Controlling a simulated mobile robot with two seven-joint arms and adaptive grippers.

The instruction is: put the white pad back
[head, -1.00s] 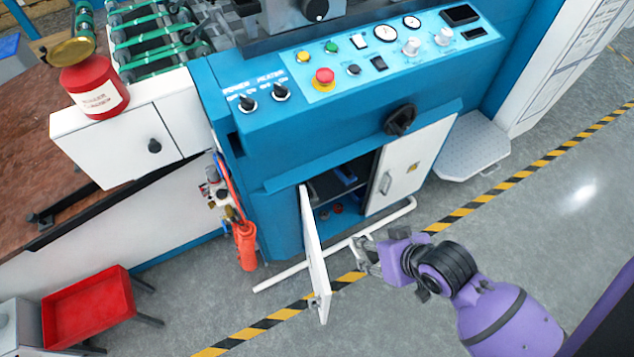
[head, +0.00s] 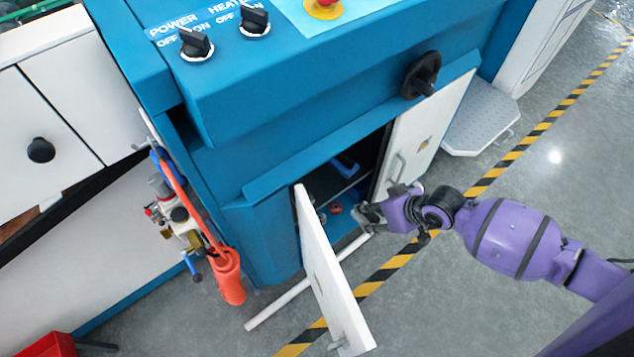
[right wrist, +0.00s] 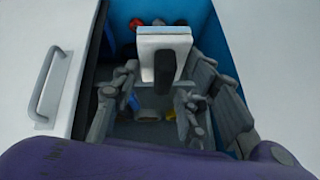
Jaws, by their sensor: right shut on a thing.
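The white pad (right wrist: 165,39), a white block with a dark grip and a pale grey underside layer, shows in the right wrist view just beyond my fingers. My right gripper (head: 368,216) is at the mouth of the open blue cabinet (head: 262,233), between its two doors. It also shows in the right wrist view (right wrist: 158,92), shut on the pad, whose lower part lies between the fingers. In the head view I cannot make out the pad. My left gripper is not in view.
The cabinet's left door (head: 328,275) stands swung outward; the right door (head: 428,128) with its handle is beside my gripper. Inside are a shelf with a blue item (head: 345,165) and small red things (head: 335,209).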

